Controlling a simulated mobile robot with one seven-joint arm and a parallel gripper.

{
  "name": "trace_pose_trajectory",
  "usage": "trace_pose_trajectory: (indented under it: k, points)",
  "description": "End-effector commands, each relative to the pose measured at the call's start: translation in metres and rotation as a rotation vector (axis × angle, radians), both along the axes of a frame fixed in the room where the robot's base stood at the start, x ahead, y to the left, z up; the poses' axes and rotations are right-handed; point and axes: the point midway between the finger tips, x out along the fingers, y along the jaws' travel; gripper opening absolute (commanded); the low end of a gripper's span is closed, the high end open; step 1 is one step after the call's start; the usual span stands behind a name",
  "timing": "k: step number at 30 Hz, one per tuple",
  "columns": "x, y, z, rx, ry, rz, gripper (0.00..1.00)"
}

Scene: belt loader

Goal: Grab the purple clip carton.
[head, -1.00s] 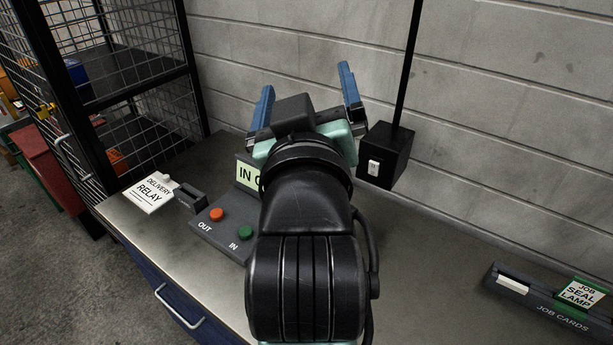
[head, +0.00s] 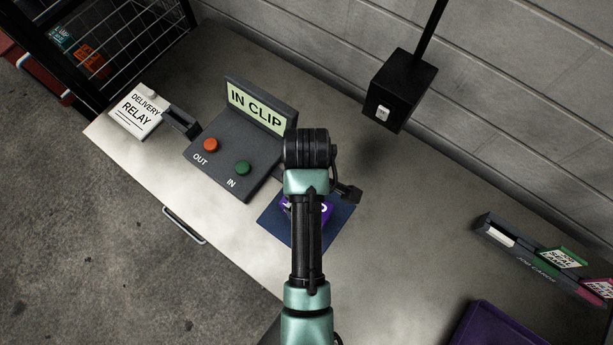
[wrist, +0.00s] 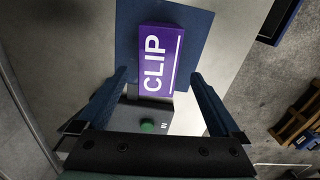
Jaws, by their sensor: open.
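The purple clip carton (wrist: 161,60), with white "CLIP" lettering, lies on a dark blue mat (wrist: 195,35) in the wrist view. In the head view the carton (head: 320,211) shows only in part, behind my arm, and the mat (head: 274,226) shows around it. My gripper (wrist: 159,79) is open and empty. Its two blue fingers point toward the carton, with their tips on either side of its near end. A gap shows between each finger and the carton. In the head view my arm hides most of the gripper.
A grey panel (head: 222,178) with "IN CLIP" sign, orange OUT button (head: 210,145) and green IN button (head: 242,167) stands beside the mat. A delivery relay card (head: 138,113) lies left. A black box (head: 398,90) on a pole, job card rack (head: 535,260) and purple tray (head: 490,328) are right.

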Motion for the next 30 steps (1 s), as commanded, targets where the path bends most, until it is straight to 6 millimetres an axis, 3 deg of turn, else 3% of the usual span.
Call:
trace_pose_trajectory:
  k: [8,18,27,30]
  points:
    - [0.0,0.0,-0.019,-0.001,0.001,-0.001,1.0]
    - [0.0,-0.001,-0.059,0.0,-0.002,0.0,1.0]
    - [0.0,0.0,-0.064,0.0,-0.004,-0.001,1.0]
    - [0.0,0.0,-0.064,0.0,-0.004,-0.001,0.86]
